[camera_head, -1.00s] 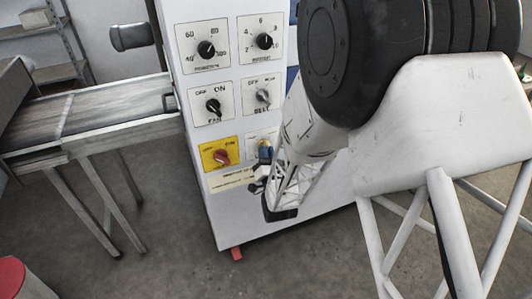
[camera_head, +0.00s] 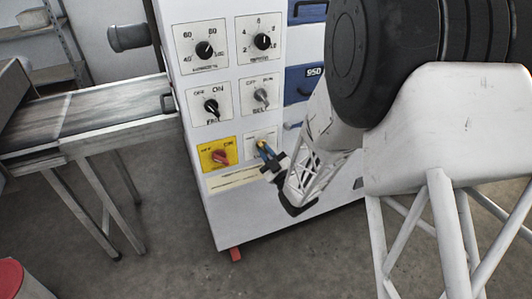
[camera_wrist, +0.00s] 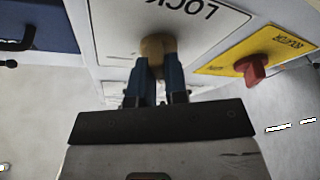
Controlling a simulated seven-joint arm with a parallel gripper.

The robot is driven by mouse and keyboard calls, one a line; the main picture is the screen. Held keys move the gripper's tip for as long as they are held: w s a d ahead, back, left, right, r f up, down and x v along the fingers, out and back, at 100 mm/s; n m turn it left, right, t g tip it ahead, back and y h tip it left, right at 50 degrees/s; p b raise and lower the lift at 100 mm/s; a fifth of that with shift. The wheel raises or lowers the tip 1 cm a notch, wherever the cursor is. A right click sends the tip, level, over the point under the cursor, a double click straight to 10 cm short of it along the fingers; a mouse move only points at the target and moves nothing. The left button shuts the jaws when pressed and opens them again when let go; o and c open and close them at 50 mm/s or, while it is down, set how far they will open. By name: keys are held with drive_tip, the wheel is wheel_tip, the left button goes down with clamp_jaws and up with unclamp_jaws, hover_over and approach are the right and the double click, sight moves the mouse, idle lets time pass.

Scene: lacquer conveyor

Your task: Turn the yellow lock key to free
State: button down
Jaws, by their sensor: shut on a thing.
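The yellow lock key (camera_wrist: 157,45) sticks out of a white plate marked LOCK (camera_wrist: 185,22), which reads upside down in the wrist view. My gripper (camera_wrist: 154,76) is shut on the key, with one blue finger on each side of it. In the head view my gripper (camera_head: 262,147) is at the lower right plate of the white cabinet (camera_head: 225,221), to the right of the yellow plate. The fingers cover most of the key there, and the free mark cannot be read.
A red knob (camera_head: 221,157) sits on a yellow plate (camera_head: 206,157) beside the lock. A black fan knob (camera_head: 211,106) and a grey belt knob (camera_head: 261,95) are above. A conveyor (camera_head: 100,106) stands left. Blue drawers (camera_head: 300,83) are on the right.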

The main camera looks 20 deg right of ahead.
drive_tip(key=shift+d+n+g+y, duration=0.1)
drive_tip(key=shift+n+g+y, duration=0.45)
drive_tip(key=shift+n, duration=1.25)
drive_tip(key=shift+y, duration=0.25)
drive_tip(key=c, duration=1.1)
unclamp_jaws()
drive_tip(key=shift+c, duration=0.2)
drive_tip(key=shift+s, duration=0.1)
drive_tip(key=v, duration=0.7)
drive_tip(key=shift+s, duration=0.3)
